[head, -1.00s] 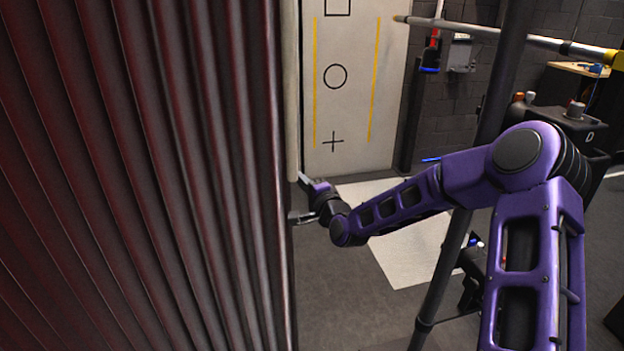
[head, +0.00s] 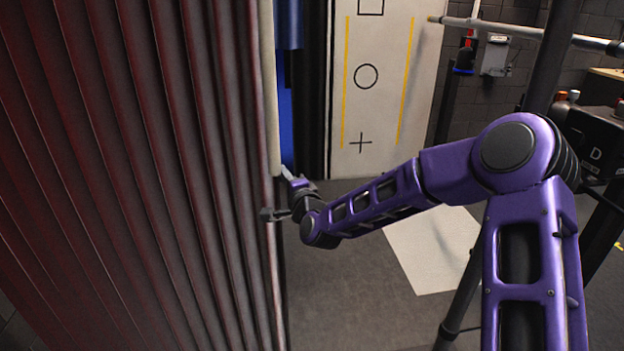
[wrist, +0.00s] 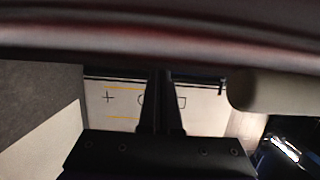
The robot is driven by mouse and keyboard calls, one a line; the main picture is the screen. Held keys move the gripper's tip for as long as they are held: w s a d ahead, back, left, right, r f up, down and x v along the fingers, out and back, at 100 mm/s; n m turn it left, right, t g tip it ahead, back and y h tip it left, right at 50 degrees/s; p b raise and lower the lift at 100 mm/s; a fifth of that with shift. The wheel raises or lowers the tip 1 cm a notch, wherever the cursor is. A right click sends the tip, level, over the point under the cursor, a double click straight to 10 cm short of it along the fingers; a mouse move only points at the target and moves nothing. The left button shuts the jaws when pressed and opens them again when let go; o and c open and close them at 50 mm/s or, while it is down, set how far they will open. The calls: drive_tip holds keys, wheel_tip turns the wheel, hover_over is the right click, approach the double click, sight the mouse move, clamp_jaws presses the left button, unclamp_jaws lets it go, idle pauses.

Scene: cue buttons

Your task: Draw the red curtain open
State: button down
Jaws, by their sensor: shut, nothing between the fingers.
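The red curtain (head: 120,170) hangs in vertical folds and fills the left of the head view. A pale upright bar (head: 268,90) runs down along the upper part of its right edge. My gripper (head: 268,214) is at that edge, below the bar's lower end, with its fingers shut and nothing between them. In the wrist view the two dark fingers (wrist: 163,100) are close together, and the curtain (wrist: 160,35) crosses the top as a blurred red band near their tips. The bar's rounded end (wrist: 265,92) is to their right. I cannot tell whether the fingers touch the cloth.
A blue upright thing (head: 288,100) shows just past the curtain edge. Behind stands a white panel (head: 385,90) with black symbols and yellow lines. A pale mat (head: 435,250) lies on the grey floor (head: 340,300). A dark pole (head: 467,270) stands behind my arm.

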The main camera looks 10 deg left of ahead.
drive_tip(key=s+a+b, duration=0.2)
drive_tip(key=a, duration=0.6)
drive_tip(key=shift+s+a, duration=0.2)
drive_tip(key=shift+s, duration=0.05)
drive_tip(key=shift+w+d, duration=0.1)
